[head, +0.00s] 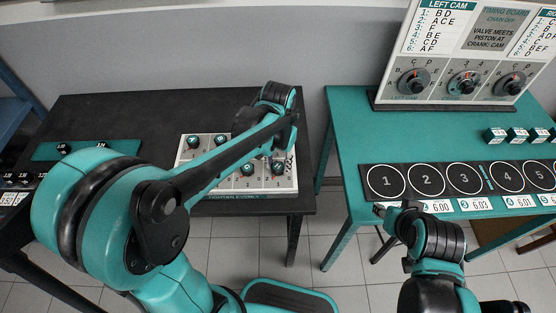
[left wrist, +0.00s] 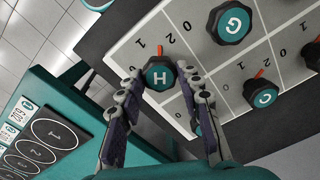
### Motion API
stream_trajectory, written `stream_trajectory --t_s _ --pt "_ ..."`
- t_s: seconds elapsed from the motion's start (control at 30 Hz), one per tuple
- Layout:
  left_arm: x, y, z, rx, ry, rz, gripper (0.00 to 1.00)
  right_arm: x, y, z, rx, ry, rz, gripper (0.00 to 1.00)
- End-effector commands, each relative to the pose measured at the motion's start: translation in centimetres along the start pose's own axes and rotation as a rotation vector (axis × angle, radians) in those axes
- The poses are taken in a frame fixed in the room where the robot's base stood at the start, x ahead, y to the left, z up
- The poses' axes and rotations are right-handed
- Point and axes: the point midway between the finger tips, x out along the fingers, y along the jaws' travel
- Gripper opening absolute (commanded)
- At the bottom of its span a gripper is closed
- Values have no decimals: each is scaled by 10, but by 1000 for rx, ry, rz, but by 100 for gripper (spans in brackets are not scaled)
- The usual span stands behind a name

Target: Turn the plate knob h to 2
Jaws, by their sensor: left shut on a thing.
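The dark knob H (left wrist: 158,73) with its teal cap sits near the edge of the light plate (left wrist: 130,32) in the left wrist view. My left gripper (left wrist: 162,80) has a finger on each side of the knob and is shut on it. In the head view the plate (head: 186,158) lies on the black table, partly hidden by my left arm. My right gripper (head: 386,210) is by the teal table's front edge; its jaw opening is unclear.
Knob G (left wrist: 233,22) and knob C (left wrist: 262,94) are close to knob H. The teal table (head: 352,135) stands to the right with a strip of numbered circles (head: 405,190) and a timing board (head: 443,50). A floor gap separates the tables.

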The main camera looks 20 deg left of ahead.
Motion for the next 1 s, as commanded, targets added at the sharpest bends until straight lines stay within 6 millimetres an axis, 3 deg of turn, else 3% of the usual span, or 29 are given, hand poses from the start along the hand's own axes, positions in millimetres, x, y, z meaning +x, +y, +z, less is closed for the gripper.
stream_trajectory --t_s 0.5,1.0 --pt "0 0 0 331 -1 0 6 -9 0 -7 0 0 0 40" --pt "0 0 0 389 -1 0 6 -10 0 -7 0 0 0 40"
